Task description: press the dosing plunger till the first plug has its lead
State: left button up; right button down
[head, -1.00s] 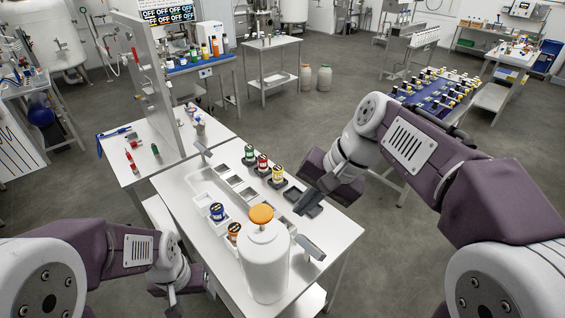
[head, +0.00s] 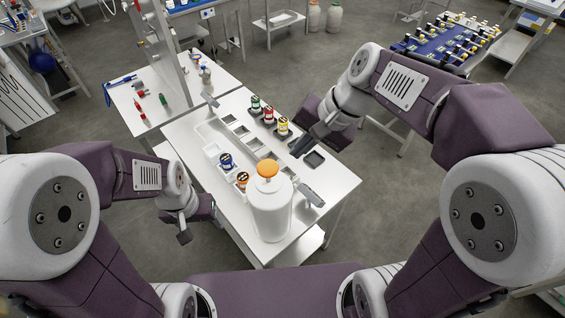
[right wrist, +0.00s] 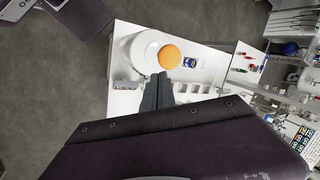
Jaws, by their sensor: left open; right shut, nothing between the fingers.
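The dosing bottle (head: 270,214) is white and stands upright at the near end of the white table (head: 340,185). Its orange plunger (head: 268,170) is on top and also shows in the right wrist view (right wrist: 169,57). My right gripper (head: 306,143) is shut and empty, beyond and to the right of the plunger. In the right wrist view its fingers (right wrist: 156,95) point toward the bottle, apart from the plunger as far as I can tell. My left gripper (head: 196,224) is open and empty, left of the table's near end. I cannot tell which item is the first plug or see any lead.
Blue (head: 226,162) and orange (head: 242,181) labelled jars stand in white trays left of the bottle. Green (head: 255,106), red (head: 268,115) and yellow (head: 283,127) jars stand in dark holders near my right gripper. A grey slanted part (head: 310,194) is right of the bottle.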

aim_at(277, 170)
jog(key=p+x, duration=0.1)
jog(key=x, duration=0.8)
jog(key=shift+w+a+f, duration=0.1)
jog(key=shift+a+f, duration=0.05)
jog(key=shift+f, duration=0.1)
notch_tip(277, 170, down, 4)
jog(key=b, duration=0.3)
jog(key=shift+s+r, duration=0.2)
jog(key=shift+s, duration=0.05)
jog(key=shift+w+r, duration=0.1)
